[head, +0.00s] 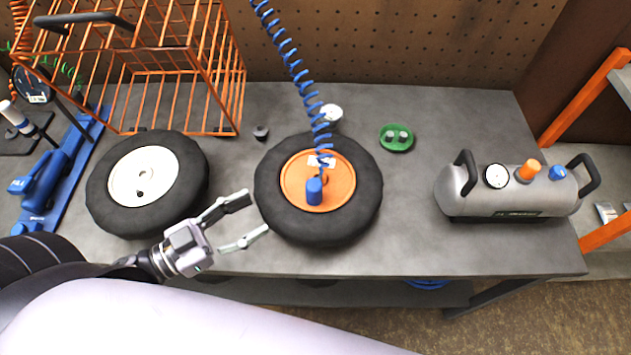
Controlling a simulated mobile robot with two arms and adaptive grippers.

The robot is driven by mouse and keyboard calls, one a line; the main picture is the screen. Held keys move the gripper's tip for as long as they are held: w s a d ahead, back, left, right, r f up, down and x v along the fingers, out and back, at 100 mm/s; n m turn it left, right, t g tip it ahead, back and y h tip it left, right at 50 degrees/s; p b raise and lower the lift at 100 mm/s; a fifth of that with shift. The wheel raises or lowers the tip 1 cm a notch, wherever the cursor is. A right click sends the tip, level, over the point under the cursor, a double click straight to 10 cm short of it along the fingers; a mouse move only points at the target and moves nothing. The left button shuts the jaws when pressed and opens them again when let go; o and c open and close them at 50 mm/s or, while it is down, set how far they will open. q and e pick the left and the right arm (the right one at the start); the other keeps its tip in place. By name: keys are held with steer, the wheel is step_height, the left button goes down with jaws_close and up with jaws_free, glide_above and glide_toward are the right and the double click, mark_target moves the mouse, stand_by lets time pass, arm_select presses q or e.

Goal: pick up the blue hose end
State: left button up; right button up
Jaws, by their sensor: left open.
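The blue hose end (314,190) is a short blue fitting at the lower end of a coiled blue hose (297,70) that hangs from above. It shows in front of the orange hub of the right-hand wheel (370,190); I cannot tell whether it touches the hub. My left gripper (250,217) is open and empty, at the left edge of that wheel, left of and a little below the hose end in the picture. Its fingers point right, toward the wheel. My right gripper is not in view.
A white-hubbed wheel (143,176) lies left of my gripper, with an orange wire basket (180,75) behind it. A green dish (396,138) and a grey air tank (460,195) stand to the right. The grey bench (420,240) is clear between wheel and tank.

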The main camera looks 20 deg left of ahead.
arm_select(q)
steer(key=p, duration=0.1)
glide_toward(314, 184)
steer(key=shift+w+d+f, duration=0.1)
steer(key=shift+w+f, duration=0.1)
steer(key=shift+w, duration=0.6)
steer(key=p+x, duration=0.1)
steer(key=x, duration=0.2)
steer(key=shift+w+d+f, duration=0.15)
steer(key=shift+d, duration=0.05)
steer(key=shift+w+d, duration=0.15)
steer(key=shift+d, duration=0.05)
steer(key=p+x, duration=0.2)
steer(key=x, duration=0.2)
steer(key=shift+w+d, duration=0.1)
steer(key=shift+d, duration=0.35)
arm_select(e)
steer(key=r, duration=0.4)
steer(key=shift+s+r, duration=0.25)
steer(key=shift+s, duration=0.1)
arm_select(q)
steer(key=shift+c, duration=0.5)
jaws_close()
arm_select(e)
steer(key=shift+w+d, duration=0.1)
